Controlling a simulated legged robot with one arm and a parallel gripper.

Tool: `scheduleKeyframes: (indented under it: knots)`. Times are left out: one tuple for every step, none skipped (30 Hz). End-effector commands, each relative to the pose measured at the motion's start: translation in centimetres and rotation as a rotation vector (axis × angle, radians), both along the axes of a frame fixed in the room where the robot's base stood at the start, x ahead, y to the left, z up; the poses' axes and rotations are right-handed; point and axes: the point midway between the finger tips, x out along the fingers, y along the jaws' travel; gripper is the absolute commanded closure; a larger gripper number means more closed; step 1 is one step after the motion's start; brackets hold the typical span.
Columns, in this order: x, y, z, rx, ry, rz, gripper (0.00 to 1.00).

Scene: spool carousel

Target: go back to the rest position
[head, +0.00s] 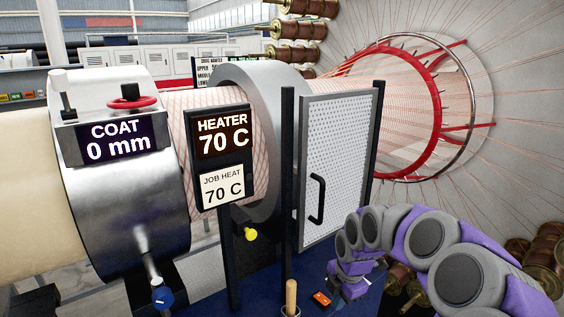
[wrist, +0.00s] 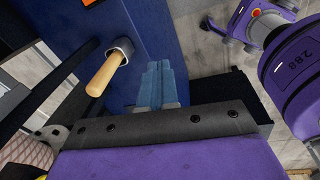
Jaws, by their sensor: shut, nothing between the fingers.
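My gripper (wrist: 158,86) shows in the wrist view with its two blue fingers together and nothing between them. It points toward a blue surface (wrist: 165,35). In the head view my grey and purple arm reaches in from the lower right, and the gripper end is low, in front of the mesh door, partly hidden by the arm. The same handle shows at the bottom of the head view (head: 291,294).
A perforated door (head: 335,165) with a black handle (head: 317,199) stands just beyond my arm, looking closed. The heater panel (head: 222,155) reads 70 C; the coat display (head: 117,142) reads 0 mm. An orange item (head: 321,299) lies on the blue surface. Spools (head: 545,258) stand at right.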

Motion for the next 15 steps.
scheduleKeyframes:
  knots:
    - [-0.8,0.3,0.7,0.005,0.004,-0.028,1.0]
    - [-1.2,0.5,1.0,0.009,0.008,-0.051,1.0]
    - [-1.9,0.7,1.4,0.013,0.016,-0.082,1.0]
    - [-2.3,0.9,1.7,0.016,0.02,-0.106,1.0]
    - [-2.9,1.1,2.0,0.019,0.027,-0.134,1.0]
    - [-3.7,1.3,2.5,0.021,0.036,-0.172,1.0]
    - [-4.3,1.5,2.8,0.022,0.042,-0.203,1.0]
    - [-5.2,1.7,3.2,0.025,0.052,-0.239,1.0]
    - [-6.3,1.9,3.7,0.027,0.065,-0.292,1.0]
    - [-7.3,2.1,4.1,0.026,0.075,-0.338,1.0]
    - [-8.4,2.2,4.6,0.026,0.084,-0.387,1.0]
    - [-10.0,2.4,5.1,0.024,0.1,-0.46,1.0]
    - [-11.3,2.4,5.4,0.02,0.114,-0.52,1.0]
    - [-12.5,2.5,5.7,0.017,0.124,-0.581,1.0]
    - [-14.1,2.5,6.1,0.012,0.138,-0.663,1.0]
